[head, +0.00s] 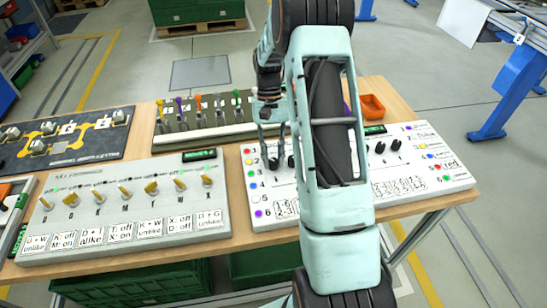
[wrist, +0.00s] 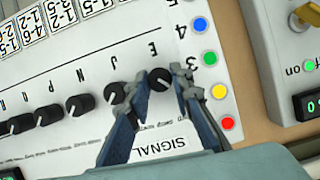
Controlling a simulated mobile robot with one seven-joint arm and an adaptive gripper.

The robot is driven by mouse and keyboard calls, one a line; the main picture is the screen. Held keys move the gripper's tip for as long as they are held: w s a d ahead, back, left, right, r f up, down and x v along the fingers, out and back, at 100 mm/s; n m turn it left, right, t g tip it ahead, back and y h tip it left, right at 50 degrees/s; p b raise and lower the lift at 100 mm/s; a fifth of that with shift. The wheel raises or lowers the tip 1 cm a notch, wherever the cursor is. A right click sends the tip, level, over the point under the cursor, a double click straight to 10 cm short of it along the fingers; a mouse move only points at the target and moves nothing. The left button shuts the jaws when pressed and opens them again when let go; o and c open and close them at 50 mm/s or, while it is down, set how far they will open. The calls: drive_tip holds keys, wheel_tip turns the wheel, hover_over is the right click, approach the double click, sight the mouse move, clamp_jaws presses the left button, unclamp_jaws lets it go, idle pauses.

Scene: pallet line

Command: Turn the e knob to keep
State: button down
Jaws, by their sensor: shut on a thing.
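The e knob (wrist: 159,80) is a round black knob with a pale pointer line, at the end of a row of black knobs on the white SIGNAL panel (wrist: 75,85). My gripper (wrist: 160,76) has one finger on each side of this knob and is shut on it. In the head view my gripper (head: 272,136) reaches down to the left part of the panel (head: 458,180). My arm hides the panel's middle. The small print around the knob is too small to read.
The neighbouring knob (wrist: 116,93) stands close beside one finger. Coloured dots, including a blue one (wrist: 200,25), line the panel's edge. A grey panel with yellow knobs (head: 120,232) lies to the left. Coloured levers (head: 198,102) stand behind, and an orange bin (head: 372,106) sits at back right.

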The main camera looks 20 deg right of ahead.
drive_tip(key=shift+w+n, duration=0.1)
drive_tip(key=shift+n, duration=0.4)
drive_tip(key=c, duration=1.7)
unclamp_jaws()
drive_tip(key=shift+r, duration=0.1)
drive_tip(key=v, duration=1.2)
drive_tip(key=shift+a, duration=0.2)
drive_tip(key=shift+d, duration=0.1)
